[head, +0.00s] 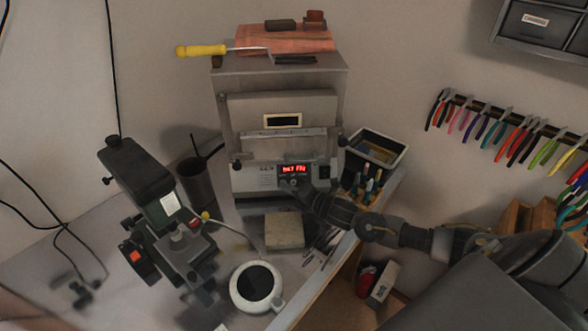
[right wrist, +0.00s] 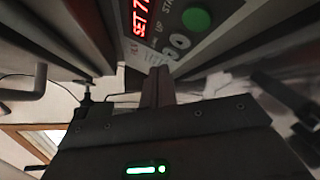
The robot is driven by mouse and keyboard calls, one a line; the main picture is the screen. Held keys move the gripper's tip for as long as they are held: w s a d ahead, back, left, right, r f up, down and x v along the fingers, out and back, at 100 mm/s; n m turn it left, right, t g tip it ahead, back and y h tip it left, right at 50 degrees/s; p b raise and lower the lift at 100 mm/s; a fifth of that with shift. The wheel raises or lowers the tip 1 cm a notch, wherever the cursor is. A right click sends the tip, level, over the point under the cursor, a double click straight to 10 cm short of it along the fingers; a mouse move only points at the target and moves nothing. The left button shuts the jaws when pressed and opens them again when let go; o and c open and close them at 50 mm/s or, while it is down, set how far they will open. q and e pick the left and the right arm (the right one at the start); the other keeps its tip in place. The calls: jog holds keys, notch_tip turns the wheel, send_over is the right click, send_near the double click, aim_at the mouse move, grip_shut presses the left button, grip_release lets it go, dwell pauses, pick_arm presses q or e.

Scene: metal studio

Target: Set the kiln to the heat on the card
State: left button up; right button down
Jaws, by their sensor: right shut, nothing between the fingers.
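The kiln (head: 282,110) is a grey metal box on the bench with its door shut. Its control panel (head: 256,178) has a lit red display (head: 292,169). In the right wrist view the display (right wrist: 143,16) starts with "SET 7"; the later digits are cut off. A round green button (right wrist: 196,18) sits beside it. My right gripper (head: 303,193) is shut and empty, close to the panel just below the display. In the right wrist view its fingertips (right wrist: 160,74) point at the panel's keys; contact cannot be told. I cannot identify a heat card. My left gripper is not in view.
A black bench machine (head: 150,190) and a dark cup (head: 194,182) stand left of the kiln. A white round pot (head: 256,287) and a pale block (head: 284,230) are in front. A tray (head: 376,152) is to the right. A yellow-handled tool (head: 203,51) lies on top.

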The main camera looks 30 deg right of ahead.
jog(key=s+p, duration=0.1)
jog(key=s+a+r+p, duration=0.1)
jog(key=s, duration=0.1)
jog(key=s+a+r+p, duration=0.1)
jog(key=s, duration=0.1)
jog(key=shift+a+r+p, duration=0.15)
jog(key=shift+r+p, duration=0.1)
jog(key=shift+p, duration=0.15)
jog(key=shift+a+f, duration=0.1)
